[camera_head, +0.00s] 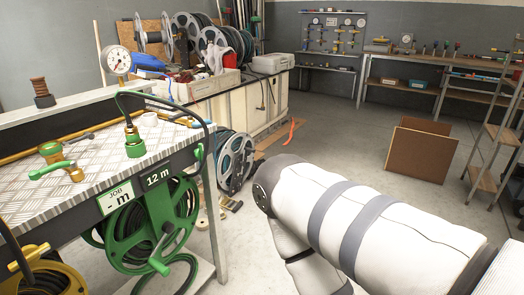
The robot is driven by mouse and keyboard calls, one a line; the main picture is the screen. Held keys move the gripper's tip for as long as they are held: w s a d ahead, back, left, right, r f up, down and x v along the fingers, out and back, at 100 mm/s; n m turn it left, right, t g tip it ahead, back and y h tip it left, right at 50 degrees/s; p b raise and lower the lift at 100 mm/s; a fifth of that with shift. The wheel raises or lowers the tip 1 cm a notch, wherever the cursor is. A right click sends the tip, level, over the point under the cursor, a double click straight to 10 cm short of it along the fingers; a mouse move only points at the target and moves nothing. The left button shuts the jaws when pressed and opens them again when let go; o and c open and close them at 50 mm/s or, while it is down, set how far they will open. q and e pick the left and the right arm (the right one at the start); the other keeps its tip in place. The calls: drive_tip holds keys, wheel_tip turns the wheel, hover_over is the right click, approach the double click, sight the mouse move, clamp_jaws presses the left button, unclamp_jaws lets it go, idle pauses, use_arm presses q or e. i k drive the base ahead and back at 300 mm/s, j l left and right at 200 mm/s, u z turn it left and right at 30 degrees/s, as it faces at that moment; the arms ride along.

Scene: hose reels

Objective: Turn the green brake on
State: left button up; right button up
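A green hose reel (150,225) hangs under the bench at the left, with a green crank knob (159,266) low on its near side. A small green part (198,152) sits at the bench edge above the reel's right side. A green lever handle (50,170) on a brass valve lies on the bench top. I cannot tell which green part is the brake or how it is set. No gripper of mine shows; only my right arm is in view, bent at the lower right.
The checkered metal bench top (95,160) carries a pressure gauge (118,60) and brass fittings. A yellow reel (48,280) is at the lower left. A loose reel (235,160) stands on the floor beyond the bench. Open floor lies between the bench and my arm.

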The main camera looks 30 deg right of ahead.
sight(199, 152)
drive_tip(key=z, duration=0.7)
